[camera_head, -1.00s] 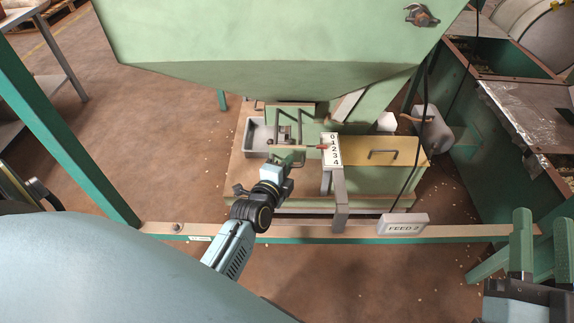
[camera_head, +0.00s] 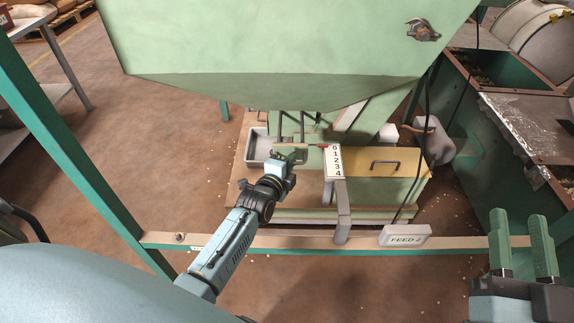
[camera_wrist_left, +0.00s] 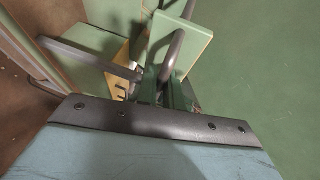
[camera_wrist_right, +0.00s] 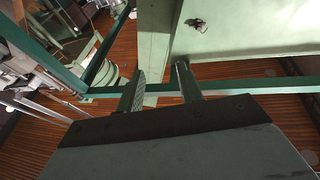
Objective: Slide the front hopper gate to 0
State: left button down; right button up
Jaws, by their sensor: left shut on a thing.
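The green front hopper (camera_head: 300,60) hangs above a tan-topped base. Below it, the gate's grey handle (camera_head: 302,124) shows in part, and it also shows in the left wrist view (camera_wrist_left: 172,50). My left gripper (camera_head: 288,154) is shut on the handle, its fingers (camera_wrist_left: 163,95) around the bar. A thin reddish pointer (camera_head: 316,145) reaches right from the gate toward the white number plate (camera_head: 335,162), marked 0 to 4. The pointer's tip sits beside the 0. My right gripper (camera_head: 523,245) is open and empty at lower right, its fingers apart in the right wrist view (camera_wrist_right: 160,88).
A grey tray (camera_head: 258,146) lies left of the handle. A FEED 2 sign (camera_head: 405,236) sits on the front rail (camera_head: 460,242). A green post (camera_head: 75,140) slants at left.

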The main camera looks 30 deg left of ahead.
pick_arm(q)
jog(key=c, duration=1.6)
grip_release()
jog(key=shift+w, duration=0.25)
jog(key=shift+o, duration=0.4)
jog(key=shift+r, duration=0.15)
pick_arm(e)
jog(key=shift+w+f, duration=0.1)
